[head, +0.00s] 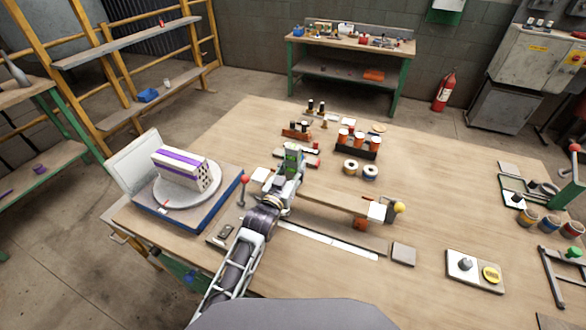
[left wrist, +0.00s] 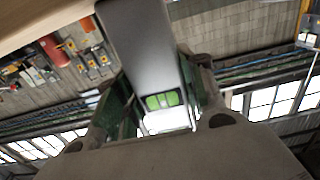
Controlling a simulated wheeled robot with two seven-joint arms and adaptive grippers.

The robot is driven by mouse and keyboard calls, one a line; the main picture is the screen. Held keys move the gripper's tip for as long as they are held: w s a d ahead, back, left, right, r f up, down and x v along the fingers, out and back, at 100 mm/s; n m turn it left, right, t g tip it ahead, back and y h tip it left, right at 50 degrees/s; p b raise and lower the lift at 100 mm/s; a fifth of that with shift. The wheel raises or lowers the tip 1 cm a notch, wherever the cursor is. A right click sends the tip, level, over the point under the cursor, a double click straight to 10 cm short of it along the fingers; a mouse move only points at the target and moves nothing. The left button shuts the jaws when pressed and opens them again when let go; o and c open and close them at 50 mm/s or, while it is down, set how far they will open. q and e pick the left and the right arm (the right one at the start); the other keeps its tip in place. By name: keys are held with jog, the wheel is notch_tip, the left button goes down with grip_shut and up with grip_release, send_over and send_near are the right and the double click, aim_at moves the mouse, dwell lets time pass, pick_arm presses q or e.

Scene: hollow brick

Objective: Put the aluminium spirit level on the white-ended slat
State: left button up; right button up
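The aluminium spirit level (left wrist: 140,45) is a grey bar with a green vial, running between the fingers of my left gripper (left wrist: 160,105) in the left wrist view. The fingers look shut on it. In the head view my left gripper (head: 289,172) is over the left part of the white-ended slat (head: 330,202), with a bit of grey and green showing at its tip. The slat is a wooden bar with a white block at each end, raised off the table. The gripper hides part of it; I cannot tell whether the level touches it. My right gripper is not in view.
A turntable (head: 160,205) with a purple-striped hollow brick (head: 183,168) stands at the left. A red-knobbed post (head: 243,185) and a yellow knob (head: 398,207) stand near the slat's ends. Reels (head: 370,172) and a dark rack (head: 357,150) are behind. A white strip (head: 330,242) lies in front.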

pick_arm(q)
jog(key=o, duration=0.4)
jog(key=shift+r, duration=0.15)
jog(key=shift+s, duration=0.1)
jog(key=shift+v, duration=5.9)
